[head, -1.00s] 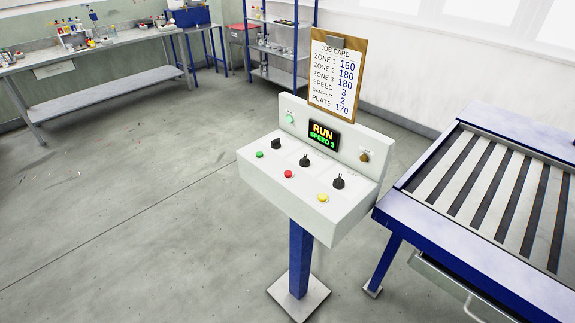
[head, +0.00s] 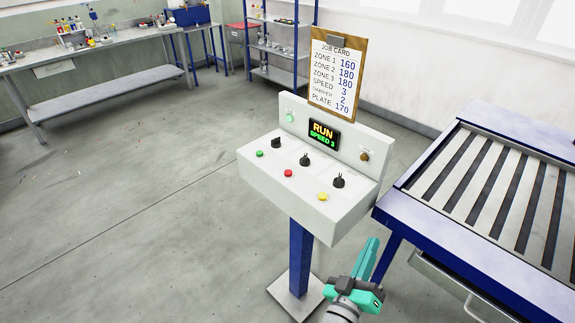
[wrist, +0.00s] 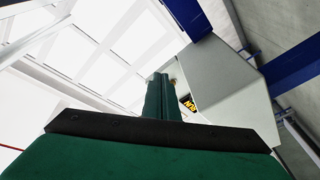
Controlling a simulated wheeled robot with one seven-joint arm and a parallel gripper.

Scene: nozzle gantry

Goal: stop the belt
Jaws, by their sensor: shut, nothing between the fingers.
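The control box (head: 300,195) stands on a blue post in the middle of the head view. Its display (head: 323,134) reads RUN, SPEED 3. On its top are a green button (head: 260,154), a red button (head: 288,173), a yellow button (head: 322,196) and three black knobs. A green lamp (head: 290,118) is lit at the panel's upper left. The belt (head: 490,190), with pale and dark slats, is at the right. My teal gripper (head: 368,248) is shut and empty, low in front of the box. In the wrist view, the box (wrist: 215,100) is beyond my gripper (wrist: 160,82).
A job card on a clipboard (head: 335,80) stands above the box. The belt's blue frame (head: 440,235) is close to the right of the box and gripper. A workbench (head: 100,58) and a shelf rack (head: 280,45) stand at the back. The floor at left is clear.

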